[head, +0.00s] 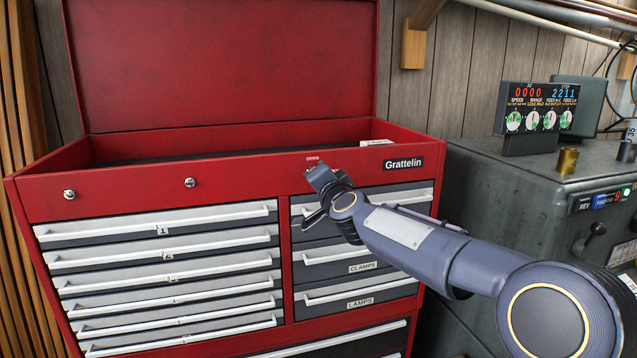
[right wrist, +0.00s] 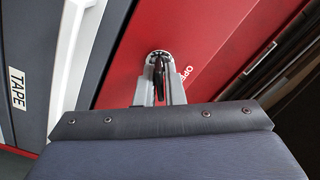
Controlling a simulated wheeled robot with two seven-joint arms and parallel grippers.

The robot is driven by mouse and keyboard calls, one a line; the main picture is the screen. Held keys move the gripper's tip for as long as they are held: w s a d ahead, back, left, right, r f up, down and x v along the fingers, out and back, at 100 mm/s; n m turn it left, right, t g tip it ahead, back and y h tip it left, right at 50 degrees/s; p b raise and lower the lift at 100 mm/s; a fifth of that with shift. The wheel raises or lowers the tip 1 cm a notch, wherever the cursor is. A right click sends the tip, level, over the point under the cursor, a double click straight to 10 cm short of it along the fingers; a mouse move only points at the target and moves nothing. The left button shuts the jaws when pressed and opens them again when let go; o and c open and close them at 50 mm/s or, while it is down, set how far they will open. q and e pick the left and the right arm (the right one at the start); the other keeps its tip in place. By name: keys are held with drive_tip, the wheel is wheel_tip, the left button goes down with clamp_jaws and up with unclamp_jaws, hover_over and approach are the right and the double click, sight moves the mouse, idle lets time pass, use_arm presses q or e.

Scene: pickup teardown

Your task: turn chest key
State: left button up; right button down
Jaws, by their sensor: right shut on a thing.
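The red tool chest (head: 225,155) stands with its lid (head: 225,60) raised. My right gripper (head: 314,172) is at the chest's upper front rim, below a small label. In the right wrist view, its fingers (right wrist: 159,88) are shut on a dark key (right wrist: 158,70). The key's tip is at a round silver lock (right wrist: 160,54) in the red panel, beside white lettering that starts "OPE". In the head view, the gripper hides this lock and key. My left gripper is in neither view.
Several drawers with white pull rails (head: 170,228) fill the chest's front. Two silver locks (head: 69,195) (head: 190,182) sit on the rim at left. A grey machine (head: 480,180) with a digital readout (head: 540,108) stands close at the right.

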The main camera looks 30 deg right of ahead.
drive_tip(key=m+b, duration=0.1)
drive_tip(key=m, duration=0.2)
drive_tip(key=shift+f+m, duration=0.15)
drive_tip(key=shift+m, duration=0.25)
drive_tip(key=shift+m+b, duration=0.4)
drive_tip(key=shift+m, duration=1.2)
drive_tip(key=c, duration=1.6)
unclamp_jaws()
drive_tip(key=v, duration=0.8)
